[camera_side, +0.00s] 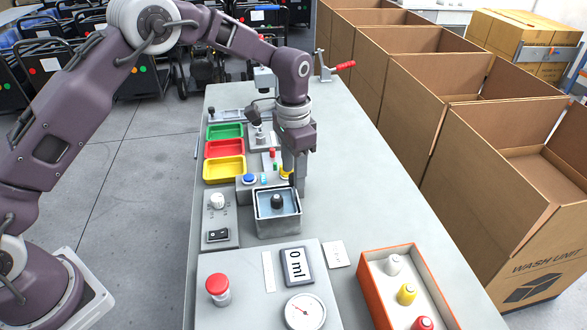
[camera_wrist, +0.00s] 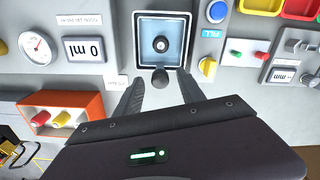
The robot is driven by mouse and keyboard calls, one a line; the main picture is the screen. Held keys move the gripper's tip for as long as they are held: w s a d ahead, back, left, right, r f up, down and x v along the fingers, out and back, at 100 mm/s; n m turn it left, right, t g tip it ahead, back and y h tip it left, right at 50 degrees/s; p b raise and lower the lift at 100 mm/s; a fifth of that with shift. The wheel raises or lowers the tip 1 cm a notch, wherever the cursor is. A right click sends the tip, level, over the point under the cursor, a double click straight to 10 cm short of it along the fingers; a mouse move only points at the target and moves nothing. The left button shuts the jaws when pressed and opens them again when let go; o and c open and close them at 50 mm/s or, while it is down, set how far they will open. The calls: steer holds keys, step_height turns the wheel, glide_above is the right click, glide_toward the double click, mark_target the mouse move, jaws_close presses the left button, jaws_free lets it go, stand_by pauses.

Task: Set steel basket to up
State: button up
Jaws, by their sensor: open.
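A square steel basin or basket (camera_side: 278,226) with a blue-grey inside sits near the middle of the bench. It also shows in the wrist view (camera_wrist: 140,42). A dark round piece (camera_wrist: 161,44) stands inside it. In the wrist view a black knob (camera_wrist: 160,78) sits just outside its lower edge. My gripper (camera_side: 293,184) is over the right side of the basket in the side view. In the wrist view my gripper (camera_wrist: 159,86) is open, with the knob in line with the gap between its fingertips. I cannot tell whether the fingers touch the knob.
A control box with a white dial (camera_side: 218,201) stands left of the basket. Green, red and yellow trays (camera_side: 224,168) lie behind it. A "0 ml" display (camera_side: 296,266) and gauge (camera_side: 305,311) are in front. An orange tray (camera_side: 370,290) with bottles is front right. The bench's right side is largely clear.

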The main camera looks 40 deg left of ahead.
step_height(320, 180, up, 7)
steer(key=shift+r, duration=0.1)
stand_by(0.3)
steer(key=s+a+r+n+t, duration=0.2)
steer(key=s+a+r, duration=0.1)
steer(key=s+r, duration=0.5)
steer(key=s+a+r+n+t, duration=0.1)
steer(key=s+a+r, duration=0.1)
steer(key=s+r, duration=0.6)
steer(key=s+a+f+n+t, duration=0.1)
steer(key=s, duration=0.8)
steer(key=s+a+f+n+t, duration=0.1)
steer(key=s+f+n, duration=0.1)
steer(key=s, duration=0.7)
steer(key=shift+a+f+t, duration=0.25)
steer(key=shift+a+t, duration=0.05)
steer(key=shift+w, duration=0.1)
